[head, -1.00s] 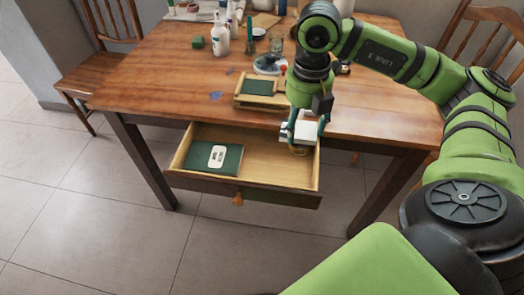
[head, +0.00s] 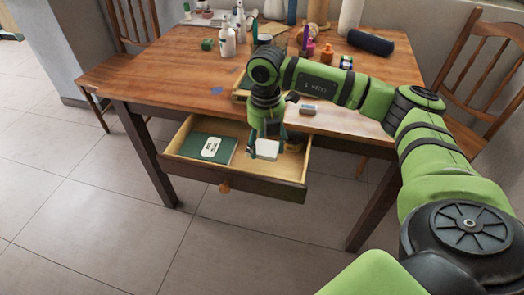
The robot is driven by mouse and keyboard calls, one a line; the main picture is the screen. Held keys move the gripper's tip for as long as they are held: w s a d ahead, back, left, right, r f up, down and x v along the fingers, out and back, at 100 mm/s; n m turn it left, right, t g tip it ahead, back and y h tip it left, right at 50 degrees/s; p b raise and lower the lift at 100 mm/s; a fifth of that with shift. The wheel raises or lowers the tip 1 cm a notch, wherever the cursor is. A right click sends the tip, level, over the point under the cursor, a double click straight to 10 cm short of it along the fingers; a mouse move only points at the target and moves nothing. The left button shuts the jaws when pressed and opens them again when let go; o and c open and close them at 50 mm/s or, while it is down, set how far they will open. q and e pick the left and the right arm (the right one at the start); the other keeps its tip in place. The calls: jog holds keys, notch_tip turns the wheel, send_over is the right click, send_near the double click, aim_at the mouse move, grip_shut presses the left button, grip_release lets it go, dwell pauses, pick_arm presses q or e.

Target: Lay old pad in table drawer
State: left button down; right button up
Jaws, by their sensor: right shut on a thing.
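The wooden table drawer (head: 262,187) is pulled open under the table top. My right gripper (head: 266,147) points down into the drawer, right of its middle. It is shut on a small white block-like pad (head: 267,150); whether the pad touches the drawer floor I cannot tell. A dark green book (head: 226,152) with a white label lies in the drawer's left part, left of the gripper. My left gripper is not in view.
Wooden chairs stand left (head: 104,75) and right (head: 478,80).

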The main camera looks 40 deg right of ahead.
aim_at(263, 161)
jog(key=shift+w+f, duration=0.4)
jog(key=shift+w, duration=0.25)
jog(key=shift+f, duration=2.05)
jog(key=shift+f, duration=0.1)
jog(key=o, duration=1.2)
jog(key=shift+c, duration=0.2)
